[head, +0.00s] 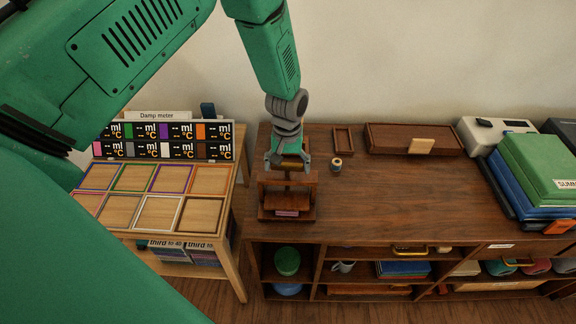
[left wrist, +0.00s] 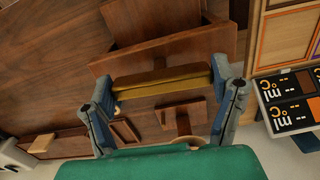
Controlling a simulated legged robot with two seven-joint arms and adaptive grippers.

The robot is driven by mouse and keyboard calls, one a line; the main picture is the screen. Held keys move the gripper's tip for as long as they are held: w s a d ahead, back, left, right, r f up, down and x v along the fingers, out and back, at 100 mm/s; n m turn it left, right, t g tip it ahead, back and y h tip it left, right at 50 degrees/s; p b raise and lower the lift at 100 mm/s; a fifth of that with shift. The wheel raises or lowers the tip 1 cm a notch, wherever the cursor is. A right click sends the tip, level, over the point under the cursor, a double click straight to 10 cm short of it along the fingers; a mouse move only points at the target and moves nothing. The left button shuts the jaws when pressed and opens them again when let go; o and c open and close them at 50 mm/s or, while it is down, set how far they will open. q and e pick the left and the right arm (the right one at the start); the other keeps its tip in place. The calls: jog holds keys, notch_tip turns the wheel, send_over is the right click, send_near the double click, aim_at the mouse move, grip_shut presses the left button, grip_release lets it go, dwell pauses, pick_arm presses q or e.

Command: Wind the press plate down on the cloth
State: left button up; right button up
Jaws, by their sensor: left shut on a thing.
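The wooden press (head: 266,197) stands at the left end of the dark wooden cabinet top, with an upright frame and a base. A folded pink cloth (head: 288,212) lies low inside it; the frame partly hides it, and I cannot tell whether the plate touches it. My left gripper (head: 288,163) is above the press, pointing down, shut on the handle at its top. In the left wrist view the fingers (left wrist: 164,105) stand at either end of the yellowish-brown handle bar (left wrist: 162,80). The wooden press frame (left wrist: 165,48) lies beyond it. My right gripper is not in view.
A small spool (head: 337,163), a shallow wooden tray (head: 343,139) and a long wooden box (head: 390,140) stand right of the press. Stacked green and blue cases (head: 535,170) are at far right. A table with framed squares (head: 160,212) and a damp meter board (head: 165,140) is left.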

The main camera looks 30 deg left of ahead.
pick_arm(q)
jog(key=m, duration=0.5)
jog(key=shift+w+r+m, duration=0.2)
jog(key=shift+w+m, duration=0.1)
jog(key=m, duration=0.5)
jog(key=shift+m, duration=0.3)
jog(key=o, duration=0.9)
jog(key=shift+o, duration=1.1)
jog(key=shift+f, duration=0.15)
jog(key=shift+s, duration=0.1)
notch_tip(320, 180, up, 12)
